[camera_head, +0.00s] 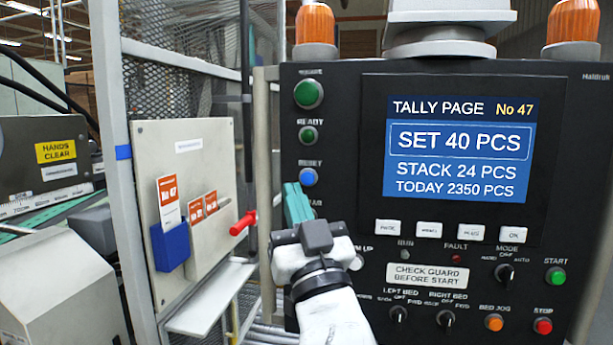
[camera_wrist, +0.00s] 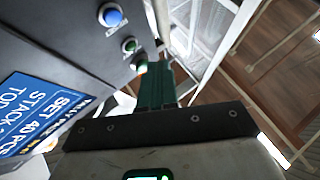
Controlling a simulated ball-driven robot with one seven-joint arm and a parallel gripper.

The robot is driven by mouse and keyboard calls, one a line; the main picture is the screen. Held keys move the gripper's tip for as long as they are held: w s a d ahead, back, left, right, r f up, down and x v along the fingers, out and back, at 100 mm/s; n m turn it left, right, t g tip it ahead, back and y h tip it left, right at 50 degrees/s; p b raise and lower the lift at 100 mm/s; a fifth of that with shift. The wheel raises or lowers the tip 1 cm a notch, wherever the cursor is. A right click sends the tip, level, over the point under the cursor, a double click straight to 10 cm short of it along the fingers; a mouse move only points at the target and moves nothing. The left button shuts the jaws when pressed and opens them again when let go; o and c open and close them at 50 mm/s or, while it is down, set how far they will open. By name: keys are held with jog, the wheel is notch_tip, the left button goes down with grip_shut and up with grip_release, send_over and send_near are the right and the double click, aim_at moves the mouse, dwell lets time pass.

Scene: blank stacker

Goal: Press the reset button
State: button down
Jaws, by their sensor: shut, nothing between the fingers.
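The blue reset button (camera_head: 308,177) sits on the dark control panel (camera_head: 345,140), under the "RESET" label and below two green buttons. It also shows in the wrist view as a blue cap (camera_wrist: 112,15) in a metal ring. My gripper (camera_head: 292,187) is shut and empty, its teal fingers just left of and below the button in the head view. In the wrist view the shut fingers (camera_wrist: 157,68) are apart from the blue cap. My gripper hides part of the panel below the button, including part of a label.
Green buttons (camera_head: 308,94) (camera_head: 308,134) stand above. The screen (camera_head: 459,150) reads "SET 40 PCS". Several switches and the red stop button (camera_head: 543,326) are lower right. A red handle (camera_head: 243,223) projects beside a card board (camera_head: 185,190) on the left.

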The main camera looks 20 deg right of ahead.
aim_at(308, 178)
jog(key=shift+w+d+p, duration=0.45)
jog(key=shift+w+d, duration=0.6)
jog(key=shift+w, duration=0.35)
jog(key=shift+w+d+p, duration=0.4)
jog(key=shift+w+d, duration=0.65)
jog(key=shift+w, duration=0.3)
jog(key=shift+w, duration=0.1)
jog(key=shift+w+d, duration=0.2)
jog(key=shift+w, duration=0.05)
jog(key=shift+w+d, duration=0.3)
jog(key=shift+w, duration=0.05)
dwell(0.7)
dwell(0.4)
jog(key=shift+s+a+b, duration=0.4)
jog(key=shift+s+a, duration=0.1)
jog(key=shift+s, duration=0.2)
